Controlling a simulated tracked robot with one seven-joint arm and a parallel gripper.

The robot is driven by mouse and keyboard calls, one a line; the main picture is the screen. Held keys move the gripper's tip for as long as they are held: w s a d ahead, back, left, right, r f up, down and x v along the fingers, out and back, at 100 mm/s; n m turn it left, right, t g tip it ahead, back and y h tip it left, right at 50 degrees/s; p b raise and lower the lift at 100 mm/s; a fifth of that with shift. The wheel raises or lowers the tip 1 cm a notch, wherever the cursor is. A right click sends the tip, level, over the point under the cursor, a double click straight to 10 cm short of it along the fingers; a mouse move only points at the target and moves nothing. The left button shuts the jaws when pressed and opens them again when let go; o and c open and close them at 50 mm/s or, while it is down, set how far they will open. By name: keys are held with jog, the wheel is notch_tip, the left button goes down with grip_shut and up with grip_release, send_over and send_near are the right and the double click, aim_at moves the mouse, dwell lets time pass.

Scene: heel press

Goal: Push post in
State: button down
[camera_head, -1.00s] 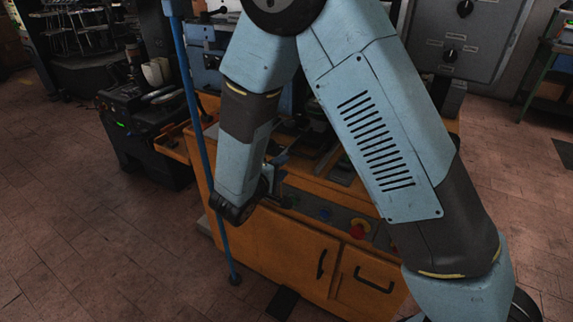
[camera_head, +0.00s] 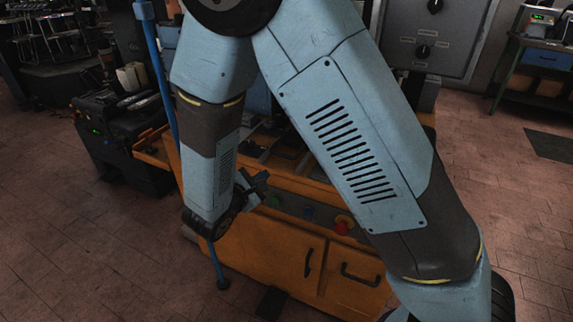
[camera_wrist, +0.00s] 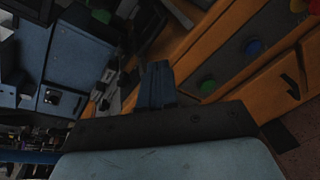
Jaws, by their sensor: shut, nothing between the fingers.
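A tall, thin blue post (camera_head: 162,85) leans slightly in the head view, left of the orange cabinet (camera_head: 265,245). I cannot tell whether this is the post of the task; no other post shows clearly. My gripper (camera_head: 263,179) is shut and empty, just in front of the cabinet's button panel, right of the blue post. In the wrist view its closed fingers (camera_wrist: 159,80) point toward the machine top and the orange panel. A blue bar (camera_wrist: 28,157) crosses that view's lower left.
The panel carries a green button (camera_head: 273,201), a blue button (camera_head: 308,213) and a red knob (camera_head: 343,226). Black handles (camera_head: 308,263) stick out below. A dark machine (camera_head: 105,125) stands at left. The floor at far left and right is open.

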jog(key=w+d+n, duration=0.2)
jog(key=w, duration=0.1)
jog(key=w+d+f+n, duration=0.1)
jog(key=w+d+n, duration=0.1)
jog(key=w+n, duration=0.1)
jog(key=w+d+f+n, duration=0.1)
jog(key=w+d+n, duration=0.1)
jog(key=w+n, duration=0.1)
jog(key=shift+d+f, duration=0.1)
jog(key=shift+d, duration=0.3)
dwell(0.5)
